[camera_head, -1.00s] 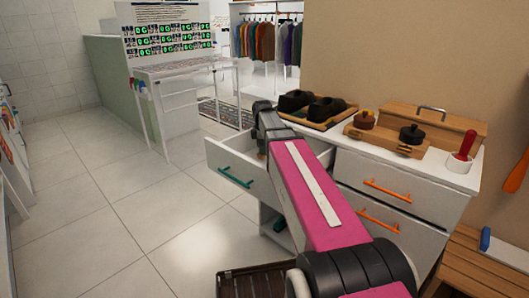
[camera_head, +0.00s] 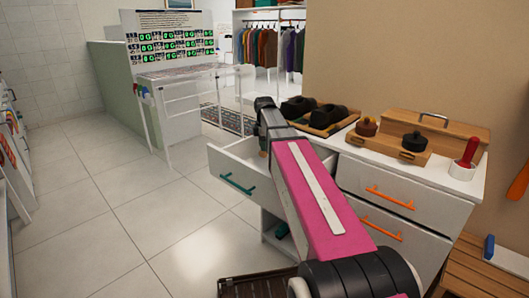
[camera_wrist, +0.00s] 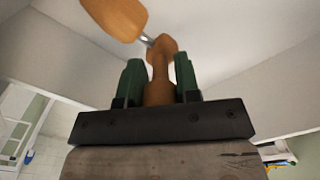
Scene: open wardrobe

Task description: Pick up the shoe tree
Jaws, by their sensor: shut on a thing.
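The shoe tree (camera_wrist: 160,60) shows in the wrist view as an orange-brown wooden piece with a knob-like heel end, a short metal rod and a wider rounded front part (camera_wrist: 115,17) at the upper left. My gripper (camera_wrist: 159,80) is shut on its heel end, with a green finger on each side. Pale drawer walls surround it in the wrist view. In the head view my arm reaches into the open upper left drawer (camera_head: 238,184) of the white cabinet, and hides most of the gripper and the shoe tree.
On the cabinet top (camera_head: 440,180) are a tray with dark shoes (camera_head: 325,112), a wooden box (camera_head: 432,125), brush-like items on a wooden board (camera_head: 390,148), and a red-handled tool (camera_head: 465,155). A slatted wooden bench (camera_head: 475,265) stands at right. The tiled floor (camera_head: 110,220) at left is clear.

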